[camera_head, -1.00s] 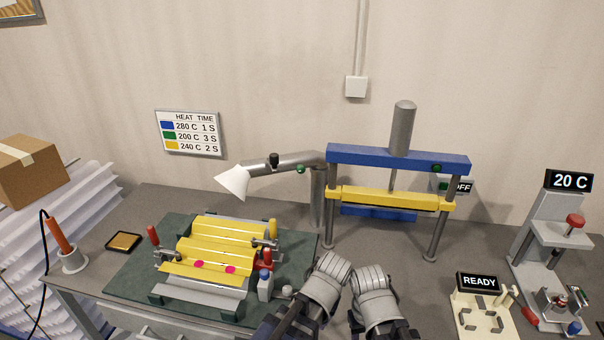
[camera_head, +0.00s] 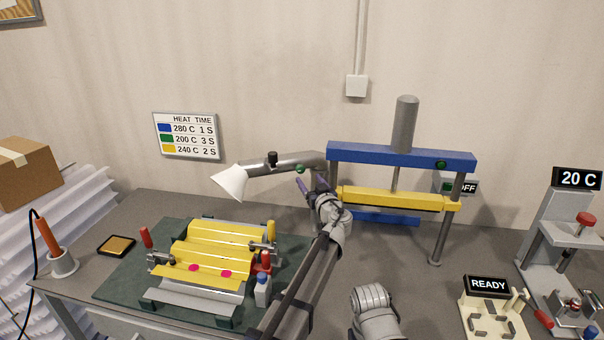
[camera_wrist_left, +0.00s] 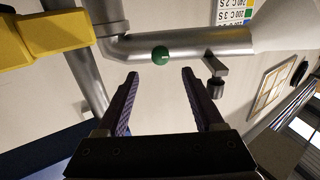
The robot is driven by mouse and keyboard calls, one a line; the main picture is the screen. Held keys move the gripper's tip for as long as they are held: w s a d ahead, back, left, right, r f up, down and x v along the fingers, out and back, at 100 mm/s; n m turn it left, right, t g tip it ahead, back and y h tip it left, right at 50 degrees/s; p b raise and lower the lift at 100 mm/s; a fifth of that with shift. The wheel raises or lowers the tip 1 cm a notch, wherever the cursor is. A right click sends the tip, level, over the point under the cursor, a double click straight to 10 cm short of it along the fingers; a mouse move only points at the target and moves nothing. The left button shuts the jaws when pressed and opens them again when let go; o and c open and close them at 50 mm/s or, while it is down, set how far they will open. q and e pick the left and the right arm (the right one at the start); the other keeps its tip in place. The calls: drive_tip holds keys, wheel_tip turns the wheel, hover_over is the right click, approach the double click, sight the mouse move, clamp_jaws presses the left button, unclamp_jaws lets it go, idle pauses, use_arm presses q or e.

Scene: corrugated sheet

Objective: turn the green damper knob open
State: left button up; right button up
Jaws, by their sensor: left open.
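The green damper knob (camera_head: 300,168) sits on the grey extraction duct (camera_head: 262,165), close to its elbow. The knob also shows in the left wrist view (camera_wrist_left: 160,55), straight ahead between my fingers and beyond their tips. My left gripper (camera_head: 309,183) is raised just below and slightly right of the knob in the head view. It is open and empty, and a gap remains between its tips and the knob. My right gripper is out of view; only part of my right arm shows at the bottom.
A white cone hood (camera_head: 230,182) ends the duct at left. A black clamp knob (camera_head: 272,158) sits on the duct. The blue and yellow press (camera_head: 400,155) stands close on the right.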

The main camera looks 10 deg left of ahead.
sight(301, 170)
use_arm(q)
drive_tip(key=x, duration=0.7)
drive_tip(key=shift+w+a, duration=0.25)
drive_tip(key=shift+w, duration=0.05)
clamp_jaws()
idle(0.4)
